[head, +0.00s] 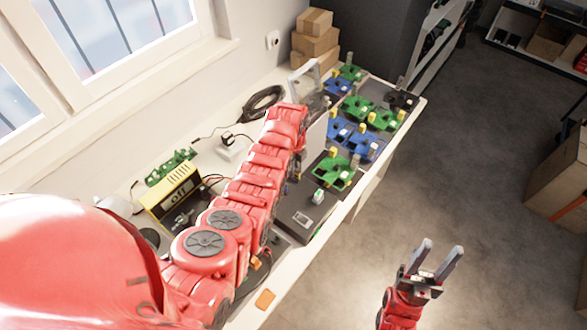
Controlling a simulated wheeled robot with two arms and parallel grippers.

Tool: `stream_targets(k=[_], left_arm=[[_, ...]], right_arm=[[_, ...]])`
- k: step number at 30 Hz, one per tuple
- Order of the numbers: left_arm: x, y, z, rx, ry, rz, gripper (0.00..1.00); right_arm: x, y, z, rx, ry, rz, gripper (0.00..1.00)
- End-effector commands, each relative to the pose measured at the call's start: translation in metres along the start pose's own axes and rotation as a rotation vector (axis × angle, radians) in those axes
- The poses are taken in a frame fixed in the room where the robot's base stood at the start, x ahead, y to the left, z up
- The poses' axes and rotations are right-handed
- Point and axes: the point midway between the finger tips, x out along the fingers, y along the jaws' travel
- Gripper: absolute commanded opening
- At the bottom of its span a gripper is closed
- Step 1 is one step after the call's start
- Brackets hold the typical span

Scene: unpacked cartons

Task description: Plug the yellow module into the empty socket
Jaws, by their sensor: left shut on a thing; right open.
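My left arm reaches across the bench, and its gripper (315,98) is at the far end beside the boards, partly hidden by its own red wrist. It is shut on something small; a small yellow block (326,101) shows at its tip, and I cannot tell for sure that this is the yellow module. Several green boards (333,170) and blue boards (362,141) stand on a dark panel, many with small yellow blocks on them. I cannot make out which socket is empty. My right gripper (434,262) is open and empty over the floor, right of the bench.
A yellow power supply (168,194), a green circuit strip (172,166) and a coiled black cable (263,102) lie on the bench's left side. Cartons (316,42) are stacked at its far end. An orange piece (265,299) lies near the front.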

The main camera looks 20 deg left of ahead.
Motion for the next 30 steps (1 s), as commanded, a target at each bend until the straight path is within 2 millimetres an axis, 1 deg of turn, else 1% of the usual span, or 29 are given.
stream_targets(k=[4, 5, 6, 10, 20, 23, 26, 30], left_arm=[[0.0, 0.0, 0.0, 0.0, 0.0, 0.0, 0.0], [0.0, 0.0, 0.0, 0.0, 0.0, 0.0, 0.16], [0.0, 0.0, 0.0, 0.0, 0.0, 0.0, 0.23], [0.0, 0.0, 0.0, 0.0, 0.0, 0.0, 0.47], [-0.001, 0.0, 0.0, 0.0, 0.0, 0.0, 0.48], [-0.004, -0.001, 0.0, 0.0, -0.001, -0.002, 0.48], [-0.012, -0.001, 0.0, 0.0, 0.0, -0.001, 0.48], [-0.03, -0.001, 0.001, 0.0, -0.002, -0.005, 0.48]], right_arm=[[0.0, 0.0, 0.0, 0.0, 0.0, 0.0, 0.47], [0.0, 0.0, 0.0, 0.0, 0.0, 0.0, 0.47], [0.0, 0.0, 0.0, 0.0, 0.0, 0.0, 0.47], [0.0, 0.0, 0.0, 0.0, 0.0, 0.0, 0.47], [0.0, 0.0, 0.0, 0.0, 0.0, 0.0, 0.47], [-0.002, 0.0, 0.0, 0.0, 0.0, 0.0, 0.47], [-0.006, 0.0, 0.001, 0.0, 0.0, 0.0, 0.47], [-0.014, -0.001, 0.002, 0.0, 0.0, 0.0, 0.47]])
